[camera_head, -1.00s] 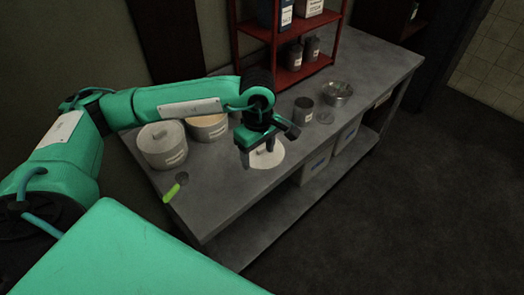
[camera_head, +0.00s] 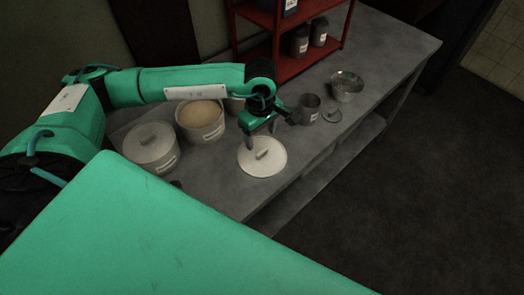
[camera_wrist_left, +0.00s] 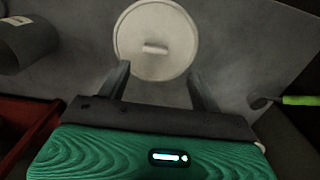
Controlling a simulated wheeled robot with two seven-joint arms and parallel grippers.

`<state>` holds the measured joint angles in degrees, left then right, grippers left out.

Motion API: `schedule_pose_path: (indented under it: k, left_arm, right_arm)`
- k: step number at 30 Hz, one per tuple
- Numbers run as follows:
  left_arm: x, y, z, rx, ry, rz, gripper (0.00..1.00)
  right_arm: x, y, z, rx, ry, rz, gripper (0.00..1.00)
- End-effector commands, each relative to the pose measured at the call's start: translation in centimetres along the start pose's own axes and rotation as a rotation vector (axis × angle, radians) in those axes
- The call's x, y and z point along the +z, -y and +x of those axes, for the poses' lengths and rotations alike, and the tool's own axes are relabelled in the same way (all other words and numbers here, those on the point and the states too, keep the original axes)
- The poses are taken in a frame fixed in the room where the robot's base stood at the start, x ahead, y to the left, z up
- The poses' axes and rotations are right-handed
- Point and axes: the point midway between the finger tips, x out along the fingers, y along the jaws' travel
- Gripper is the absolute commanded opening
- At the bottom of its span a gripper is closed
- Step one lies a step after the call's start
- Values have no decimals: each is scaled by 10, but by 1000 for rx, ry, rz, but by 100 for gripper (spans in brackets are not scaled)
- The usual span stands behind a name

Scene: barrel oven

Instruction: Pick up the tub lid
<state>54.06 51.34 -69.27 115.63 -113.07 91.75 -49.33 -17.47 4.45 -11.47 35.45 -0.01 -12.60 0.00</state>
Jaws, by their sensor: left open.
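The tub lid (camera_head: 268,167) is a round, pale disc with a raised bar handle (camera_head: 262,154). It lies flat on the grey bench near its front edge. In the left wrist view the lid (camera_wrist_left: 135,30) is at top centre, with its handle (camera_wrist_left: 155,49) crosswise just beyond the fingertips. My left gripper (camera_head: 261,131) is open and empty, on the shelf side of the handle. Its two fingers (camera_wrist_left: 158,72) point toward the lid and stand apart on either side. The height of the fingertips above the lid is hard to tell. My right gripper is not in view.
A lidded tub (camera_head: 152,157) and an open tub with tan contents (camera_head: 201,131) stand left of the lid. A red shelf (camera_head: 283,67) stands behind. A tin (camera_head: 309,113) and metal bowl (camera_head: 346,92) stand to the right. A green handle (camera_wrist_left: 302,100) shows in the wrist view.

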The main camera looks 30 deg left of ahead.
Motion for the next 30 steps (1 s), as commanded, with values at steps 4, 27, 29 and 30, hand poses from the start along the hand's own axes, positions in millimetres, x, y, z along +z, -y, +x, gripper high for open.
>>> schedule_pose_path:
  k: [4,27,29,30]
  left_arm:
    - [0,0,22,-3,0,-2,65]
    - [-2,-5,85,0,-1,0,65]
    - [-2,-5,85,0,-1,0,65]
    - [-2,-5,85,0,-1,0,60]
  right_arm:
    - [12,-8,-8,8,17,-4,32]
    - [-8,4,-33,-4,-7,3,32]
    - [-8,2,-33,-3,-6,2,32]
    - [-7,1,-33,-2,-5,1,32]
